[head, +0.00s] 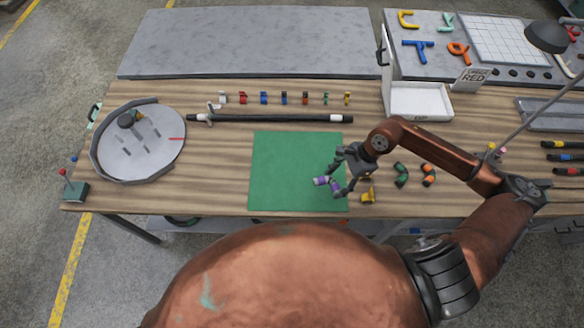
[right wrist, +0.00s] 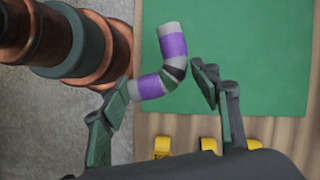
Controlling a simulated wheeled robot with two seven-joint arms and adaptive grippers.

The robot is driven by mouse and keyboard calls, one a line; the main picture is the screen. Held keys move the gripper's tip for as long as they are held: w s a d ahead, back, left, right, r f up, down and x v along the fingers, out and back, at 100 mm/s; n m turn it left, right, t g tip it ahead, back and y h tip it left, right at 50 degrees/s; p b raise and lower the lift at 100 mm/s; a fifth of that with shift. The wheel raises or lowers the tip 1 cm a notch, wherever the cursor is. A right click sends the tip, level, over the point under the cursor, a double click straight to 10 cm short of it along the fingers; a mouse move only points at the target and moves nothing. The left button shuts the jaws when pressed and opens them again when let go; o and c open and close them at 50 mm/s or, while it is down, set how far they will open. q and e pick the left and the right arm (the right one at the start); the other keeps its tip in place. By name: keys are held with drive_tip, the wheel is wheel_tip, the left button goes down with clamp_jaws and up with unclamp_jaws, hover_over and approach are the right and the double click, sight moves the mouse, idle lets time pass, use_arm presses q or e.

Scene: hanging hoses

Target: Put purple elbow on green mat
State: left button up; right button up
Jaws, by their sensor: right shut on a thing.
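The purple elbow (head: 321,181), grey with purple bands, is held in my right gripper (head: 336,186) over the right part of the green mat (head: 285,165) in the head view. In the right wrist view, the purple elbow (right wrist: 174,47) sits between the two fingers of the right gripper (right wrist: 162,82). One leg of the elbow extends beyond the fingertips. The green mat (right wrist: 270,50) shows behind it at the upper right. The gap between elbow and mat is hard to judge. My left gripper is not in view.
Yellow elbows (head: 367,195), green elbows (head: 401,175) and orange elbows (head: 429,174) lie right of the mat. A black bar (head: 270,118) and a row of small coloured fittings (head: 284,98) are behind it. A round grey tray (head: 150,150) is left. The mat's left part is bare.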

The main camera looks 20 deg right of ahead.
drive_tip(key=r+m, duration=0.1)
drive_tip(key=r+m+t, duration=0.1)
drive_tip(key=m, duration=0.1)
drive_tip(key=shift+d, duration=0.2)
drive_tip(key=shift+w, duration=0.2)
drive_tip(key=w+a+f+p, duration=0.2)
drive_tip(key=w+a+f, duration=0.25)
drive_tip(key=w, duration=0.35)
approach(301, 174)
drive_tip(key=shift+a+f, duration=0.25)
drive_tip(key=shift+a, duration=0.25)
drive_tip(key=shift+a+f, duration=0.25)
drive_tip(key=shift+a, duration=0.3)
drive_tip(key=shift+w+a+f, duration=0.15)
drive_tip(key=shift+w+f, duration=0.05)
drive_tip(key=shift+f, duration=0.2)
wheel_tip(301, 174, down, 3)
drive_tip(key=shift+w+f+p, duration=0.1)
drive_tip(key=shift+f+p, duration=0.05)
drive_tip(key=shift+p, duration=0.2)
drive_tip(key=shift+f, duration=0.1)
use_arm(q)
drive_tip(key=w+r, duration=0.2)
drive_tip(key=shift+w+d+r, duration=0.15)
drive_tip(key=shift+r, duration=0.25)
use_arm(e)
drive_tip(key=o, duration=1.1)
